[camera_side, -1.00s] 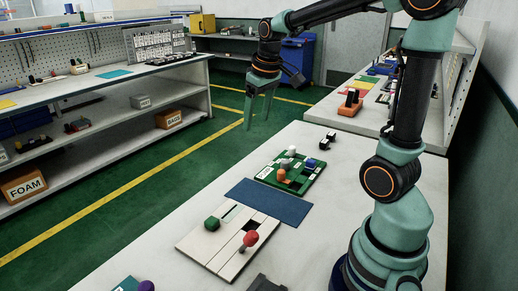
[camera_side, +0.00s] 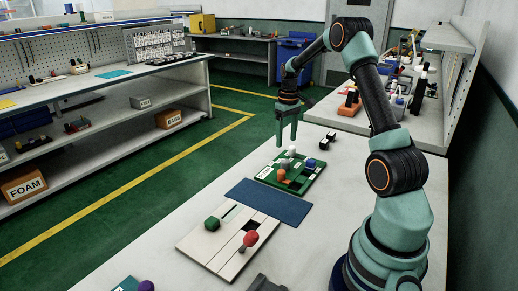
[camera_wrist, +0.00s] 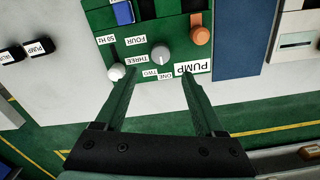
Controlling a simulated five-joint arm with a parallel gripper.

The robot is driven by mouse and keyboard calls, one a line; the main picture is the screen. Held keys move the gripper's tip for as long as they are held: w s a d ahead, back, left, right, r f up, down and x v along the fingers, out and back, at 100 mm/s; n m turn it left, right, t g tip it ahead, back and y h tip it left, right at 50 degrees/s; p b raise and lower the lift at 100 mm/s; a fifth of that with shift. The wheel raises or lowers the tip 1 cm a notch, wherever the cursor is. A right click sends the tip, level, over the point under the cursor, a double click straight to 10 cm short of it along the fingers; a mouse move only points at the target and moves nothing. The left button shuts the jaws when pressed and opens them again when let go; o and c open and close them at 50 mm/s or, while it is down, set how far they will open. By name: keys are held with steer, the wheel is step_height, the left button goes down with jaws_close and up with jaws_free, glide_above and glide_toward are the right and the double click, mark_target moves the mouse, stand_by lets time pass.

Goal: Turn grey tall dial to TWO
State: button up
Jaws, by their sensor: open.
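The green board (camera_side: 309,180) lies on the table under my gripper (camera_side: 287,144), with a PUMP label and several small labels. In the wrist view, the grey dial (camera_wrist: 161,55) stands on it, with labels ONE, TWO, THREE and FOUR around it. A pale mark shows on the dial, but I cannot tell which label it points at. My gripper also shows in the wrist view (camera_wrist: 158,73), open and empty, its two fingers pointing toward either side of the dial. In the side view the fingers hang down above the board's far edge, and the dial is hard to make out.
A white knob (camera_wrist: 117,72) is close to the left finger in the wrist view. An orange knob (camera_wrist: 199,36) and a blue block (camera_wrist: 123,13) are also on the board. A black part (camera_side: 327,141) lies behind it. A blue mat (camera_side: 268,202) and a white panel (camera_side: 206,247) lie nearer.

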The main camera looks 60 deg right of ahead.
mark_target(285, 160)
step_height(285, 160, down, 9)
steer(key=shift+f, duration=0.15)
stand_by(0.4)
jaws_close()
